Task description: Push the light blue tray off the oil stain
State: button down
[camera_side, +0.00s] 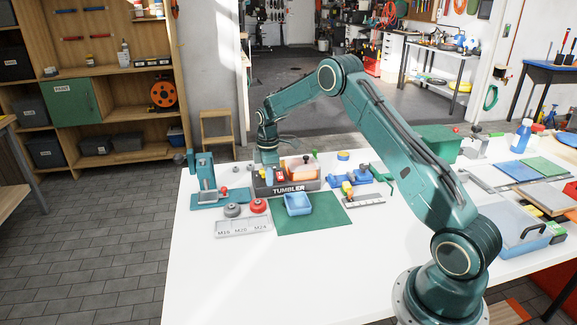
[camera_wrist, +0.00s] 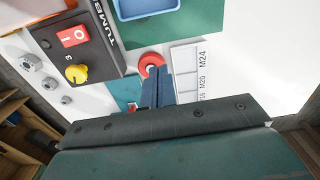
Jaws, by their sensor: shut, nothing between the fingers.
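The light blue tray (camera_side: 298,209) sits at the back edge of the green mat (camera_side: 318,222), just in front of the tumbler box. In the wrist view the tray (camera_wrist: 148,10) shows at the top, cut off by the frame edge, with the mat (camera_wrist: 203,28) beside it. No oil stain can be made out in either view. My gripper (camera_wrist: 157,88) is shut and empty in the wrist view, apart from the tray. In the side view its wrist is above the tumbler box and its fingertips cannot be made out.
The tumbler box (camera_side: 291,189) stands right behind the tray; its red switch (camera_wrist: 73,37) shows in the wrist view. A teal fixture (camera_side: 207,190) is farther left. The front bench is clear.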

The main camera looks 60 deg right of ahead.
aim_at(314, 204)
jog(key=shift+f, duration=0.1)
notch_tip(314, 204, down, 10)
jog(key=shift+r, duration=0.1)
jog(key=shift+s+d, duration=0.75)
jog(key=shift+d, duration=0.05)
jog(key=shift+s+d, duration=0.65)
jog(key=s+d, duration=0.8)
jog(key=shift+d, duration=0.15)
jog(key=shift+w, duration=0.1)
